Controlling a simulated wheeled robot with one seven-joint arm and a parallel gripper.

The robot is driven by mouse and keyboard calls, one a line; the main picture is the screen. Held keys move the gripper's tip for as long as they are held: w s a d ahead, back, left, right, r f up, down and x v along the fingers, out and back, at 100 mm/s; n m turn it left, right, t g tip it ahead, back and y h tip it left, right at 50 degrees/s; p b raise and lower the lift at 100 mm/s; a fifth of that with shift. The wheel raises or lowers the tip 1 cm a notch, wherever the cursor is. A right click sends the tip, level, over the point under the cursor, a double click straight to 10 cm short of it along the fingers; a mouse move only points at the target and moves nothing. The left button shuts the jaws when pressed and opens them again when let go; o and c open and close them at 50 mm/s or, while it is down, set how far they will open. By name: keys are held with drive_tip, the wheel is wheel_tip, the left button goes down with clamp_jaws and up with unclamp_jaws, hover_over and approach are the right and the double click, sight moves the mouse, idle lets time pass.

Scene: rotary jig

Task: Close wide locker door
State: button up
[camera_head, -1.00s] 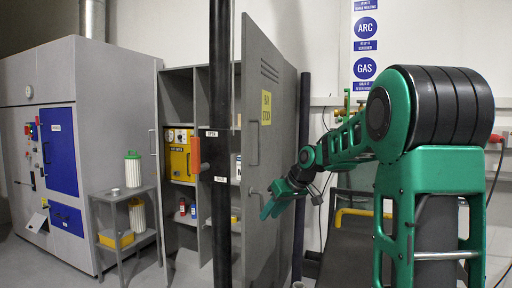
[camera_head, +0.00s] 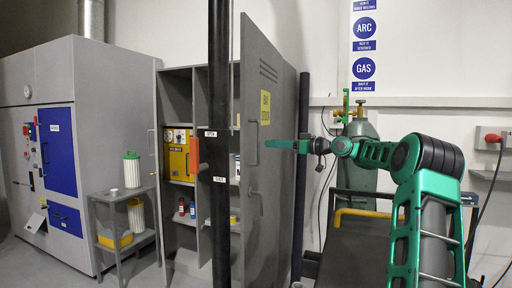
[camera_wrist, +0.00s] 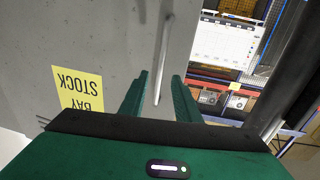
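The wide locker door (camera_head: 266,200) is a grey panel with a yellow sign, swung open from the grey locker (camera_head: 177,95). Its upright bar handle (camera_head: 253,143) is on the door's face; a second, smaller handle (camera_head: 256,201) sits lower. My green gripper (camera_head: 268,144) is level with the upper handle, just to its right in the head view. In the wrist view my gripper (camera_wrist: 162,88) has its fingers apart, with the bar handle (camera_wrist: 164,50) showing between and beyond them. Contact with the handle is not clear.
A black post (camera_head: 220,90) stands before the locker. A yellow box (camera_head: 178,158) and small bottles sit on its shelves. A grey side stand (camera_head: 121,200) holds white canisters on the left. A gas cylinder (camera_head: 361,150) and a yellow rail (camera_head: 362,212) are at right.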

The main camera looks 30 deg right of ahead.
drive_tip(key=x, duration=0.7)
drive_tip(key=shift+w+a, duration=0.2)
drive_tip(key=shift+w, duration=0.1)
clamp_jaws()
drive_tip(key=shift+a, duration=0.1)
